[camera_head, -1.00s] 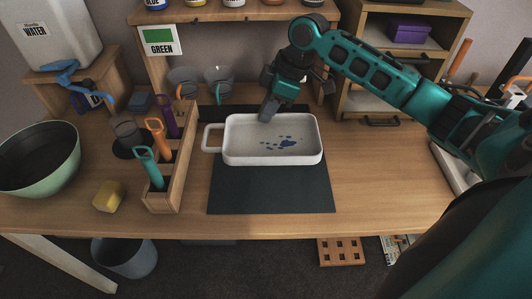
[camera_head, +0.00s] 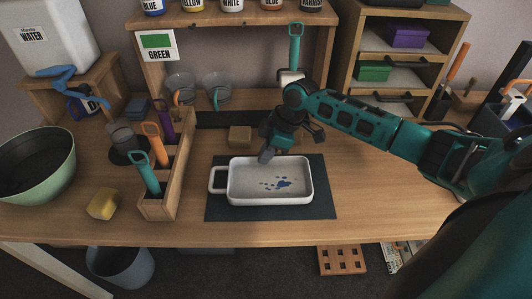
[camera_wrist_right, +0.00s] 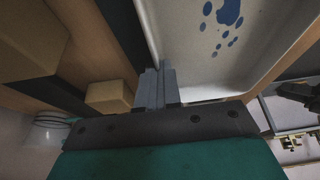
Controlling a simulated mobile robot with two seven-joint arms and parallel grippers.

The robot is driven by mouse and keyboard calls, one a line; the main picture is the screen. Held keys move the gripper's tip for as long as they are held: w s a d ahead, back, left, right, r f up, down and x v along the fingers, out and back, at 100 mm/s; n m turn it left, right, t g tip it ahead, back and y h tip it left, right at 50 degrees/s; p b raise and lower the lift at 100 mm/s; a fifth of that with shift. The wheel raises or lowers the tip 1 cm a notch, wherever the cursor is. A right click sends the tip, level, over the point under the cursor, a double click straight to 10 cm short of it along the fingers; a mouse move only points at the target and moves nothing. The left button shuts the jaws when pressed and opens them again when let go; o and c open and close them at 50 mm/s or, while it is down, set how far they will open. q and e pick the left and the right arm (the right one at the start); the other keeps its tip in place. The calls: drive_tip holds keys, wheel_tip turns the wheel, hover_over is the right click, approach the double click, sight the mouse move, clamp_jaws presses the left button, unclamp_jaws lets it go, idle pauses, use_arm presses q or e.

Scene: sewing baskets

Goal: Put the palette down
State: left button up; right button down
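The palette (camera_head: 270,199) is a shallow white tray with a loop handle on its left and blue paint spots inside. In the head view it sits level over the dark mat (camera_head: 325,179) and looks to rest on it. My right gripper (camera_head: 266,156) is at the palette's back wall, its fingers close together on the rim. The right wrist view shows the fingers (camera_wrist_right: 157,88) at the edge of the palette (camera_wrist_right: 190,60), pinching its wall. The underside of the palette is hidden. My left gripper is not in view.
A tan block (camera_head: 240,136) lies just behind the mat. A wooden tool rack (camera_head: 178,180) with colored-handled tools stands left of the palette, with a yellow sponge (camera_head: 103,204) and green bowl (camera_head: 34,165) beyond. The table (camera_head: 375,195) right of the mat is clear.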

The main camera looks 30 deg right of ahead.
drive_tip(key=shift+f, duration=0.1)
drive_tip(key=c, duration=1.3)
unclamp_jaws()
drive_tip(key=shift+c, duration=0.2)
drive_tip(key=p+v, duration=0.1)
drive_tip(key=v, duration=1.1)
drive_tip(key=shift+p, duration=0.3)
drive_tip(key=shift+s, duration=0.1)
